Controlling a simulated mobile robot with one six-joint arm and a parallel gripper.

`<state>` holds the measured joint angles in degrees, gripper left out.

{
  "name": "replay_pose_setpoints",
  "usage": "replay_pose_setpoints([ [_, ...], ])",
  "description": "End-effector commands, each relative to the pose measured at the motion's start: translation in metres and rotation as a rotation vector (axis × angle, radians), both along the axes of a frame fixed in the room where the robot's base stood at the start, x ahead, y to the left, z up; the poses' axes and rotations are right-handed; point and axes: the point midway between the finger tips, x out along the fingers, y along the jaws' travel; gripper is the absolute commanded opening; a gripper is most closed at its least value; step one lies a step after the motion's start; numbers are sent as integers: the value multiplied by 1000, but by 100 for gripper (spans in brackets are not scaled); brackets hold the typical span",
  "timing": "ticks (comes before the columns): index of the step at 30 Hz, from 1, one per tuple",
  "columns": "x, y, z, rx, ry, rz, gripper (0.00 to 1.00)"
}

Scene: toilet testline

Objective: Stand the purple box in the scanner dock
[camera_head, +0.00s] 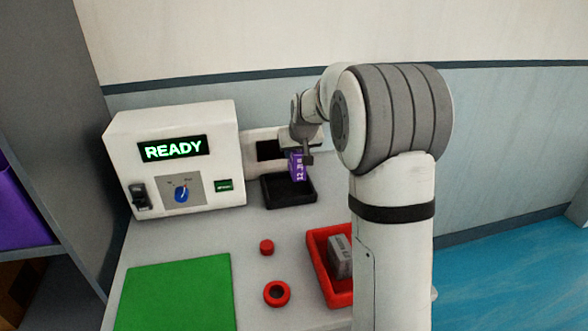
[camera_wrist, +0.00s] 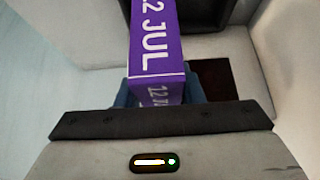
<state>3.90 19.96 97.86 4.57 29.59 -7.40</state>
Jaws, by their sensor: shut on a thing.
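The purple box (camera_head: 297,167) has white print and is held upright by my gripper (camera_head: 301,152) over the black scanner dock (camera_head: 289,194). The dock is a low black tray at the foot of a white unit with a dark window. My gripper is shut on the box. In the wrist view the purple box (camera_wrist: 158,45) shows "12 JUL" on its faces, between the blue finger pads of my gripper (camera_wrist: 160,92). Whether the box's lower end touches the dock floor cannot be told.
A white machine (camera_head: 172,160) with a lit READY display and a blue knob stands left of the dock. A red tray (camera_head: 318,257) with a grey box (camera_head: 340,256) lies in front. A red cap (camera_head: 266,247), a red ring (camera_head: 277,293) and a green mat (camera_head: 178,296) are on the table.

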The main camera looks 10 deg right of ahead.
Motion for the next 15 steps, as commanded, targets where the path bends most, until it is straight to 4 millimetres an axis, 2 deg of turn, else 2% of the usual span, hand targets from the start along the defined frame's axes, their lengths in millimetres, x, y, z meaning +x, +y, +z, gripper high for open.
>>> replay_pose_setpoints([
  [7, 0, 0, -39, 0, 3, 0, 8],
  [10, 0, 0, -48, -1, 0, -1, 8],
  [15, 0, -1, -49, 0, -2, -1, 8],
])
